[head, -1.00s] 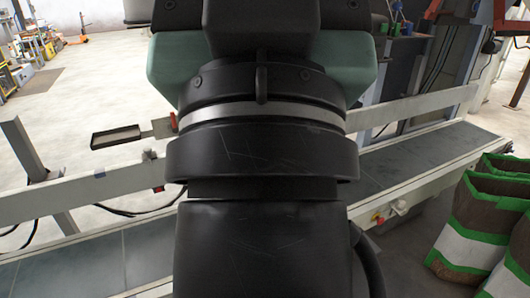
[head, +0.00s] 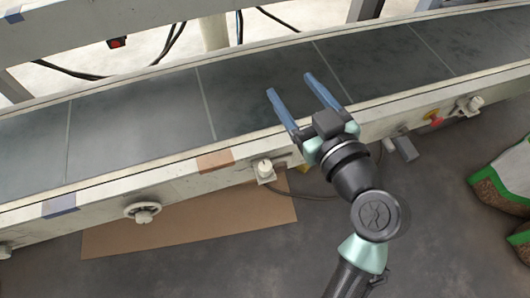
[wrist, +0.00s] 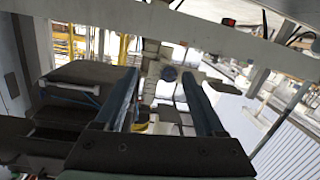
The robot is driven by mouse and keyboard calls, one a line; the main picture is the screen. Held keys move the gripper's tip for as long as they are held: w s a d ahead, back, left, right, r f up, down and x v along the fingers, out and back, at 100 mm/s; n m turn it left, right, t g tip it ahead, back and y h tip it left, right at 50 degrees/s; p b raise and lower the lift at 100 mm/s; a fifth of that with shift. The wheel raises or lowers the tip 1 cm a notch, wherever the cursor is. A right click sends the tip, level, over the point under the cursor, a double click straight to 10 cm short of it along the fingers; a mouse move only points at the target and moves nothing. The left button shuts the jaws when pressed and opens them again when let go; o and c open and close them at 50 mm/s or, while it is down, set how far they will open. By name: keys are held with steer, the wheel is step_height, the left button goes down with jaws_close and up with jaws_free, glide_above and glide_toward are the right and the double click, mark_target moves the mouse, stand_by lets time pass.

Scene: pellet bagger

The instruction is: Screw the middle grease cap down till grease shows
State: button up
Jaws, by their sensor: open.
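The middle grease cap (head: 265,170) is a small pale knob on a square block on the conveyor's near side rail. Similar caps show toward the right end (head: 470,105) and at the left picture edge (head: 5,251). My gripper (head: 290,86) is open and empty, with two blue fingers pointing away over the belt. It is above and to the right of the middle cap, apart from it. The fingers also show in the wrist view (wrist: 160,80), with nothing between them that I can tell is held. No grease can be made out at the cap.
The grey conveyor belt (head: 150,125) is clear. A pale handwheel (head: 143,212) sits on the rail left of the cap. A red button (head: 435,119) is on the right. Brown cardboard (head: 190,225) lies on the floor below. Green-edged bags (head: 505,180) stand at right.

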steer(key=s+f+y+b, duration=0.1)
steer(key=s+f+b, duration=0.2)
steer(key=f, duration=0.4)
steer(key=s+f+y+b, duration=0.1)
steer(key=s+f+b, duration=0.1)
steer(key=f, duration=0.6)
steer(key=y+b, duration=0.1)
steer(key=b, duration=0.5)
glide_toward(269, 173)
steer(key=b+x, duration=0.4)
steer(key=x, duration=0.7)
steer(key=shift+w+a, duration=0.2)
steer(key=shift+w, duration=0.05)
jaws_close()
